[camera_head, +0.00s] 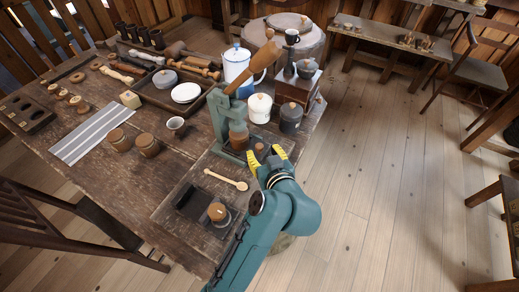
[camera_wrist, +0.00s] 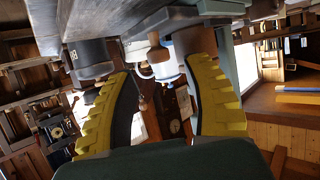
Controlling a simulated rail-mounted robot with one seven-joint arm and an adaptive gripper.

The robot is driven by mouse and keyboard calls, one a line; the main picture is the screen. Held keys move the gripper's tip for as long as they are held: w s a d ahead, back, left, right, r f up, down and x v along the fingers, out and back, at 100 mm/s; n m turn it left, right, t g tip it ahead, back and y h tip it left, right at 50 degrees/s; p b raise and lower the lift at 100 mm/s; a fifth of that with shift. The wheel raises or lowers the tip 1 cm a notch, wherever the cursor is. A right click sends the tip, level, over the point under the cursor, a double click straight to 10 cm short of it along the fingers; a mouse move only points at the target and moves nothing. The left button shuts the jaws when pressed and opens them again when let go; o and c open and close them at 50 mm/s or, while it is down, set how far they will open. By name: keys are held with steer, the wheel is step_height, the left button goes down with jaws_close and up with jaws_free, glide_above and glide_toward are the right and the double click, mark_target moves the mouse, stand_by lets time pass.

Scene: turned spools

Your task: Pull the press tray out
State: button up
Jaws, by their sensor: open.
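The green press (camera_head: 219,117) with its long wooden lever (camera_head: 255,66) stands near the right edge of the wooden table. A brown cylindrical part (camera_head: 238,137) sits low in its frame. My gripper (camera_head: 267,154), with yellow ridged fingers, is open and empty just right of the press base. In the wrist view the fingers (camera_wrist: 158,68) are spread wide, and a small wooden knob (camera_wrist: 158,54) shows in the gap, beyond the tips. I cannot tell whether it belongs to the press tray. The tray itself is not clearly distinguishable at the base.
A white lidded jar (camera_head: 260,108) and a dark lidded jar (camera_head: 291,117) stand close behind my gripper. A wooden spoon (camera_head: 226,180) and a dark tray (camera_head: 203,207) with a round wooden-topped item (camera_head: 218,212) lie nearer the front. Open floor (camera_head: 370,180) lies right of the table.

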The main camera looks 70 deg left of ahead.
mark_target(260, 146)
steer(key=b+x, duration=0.1)
steer(key=x, duration=0.3)
steer(key=shift+w+a+f, duration=0.1)
steer(key=shift+a, duration=0.2)
steer(key=shift+c, duration=0.3)
jaws_close()
steer(key=shift+d, duration=0.1)
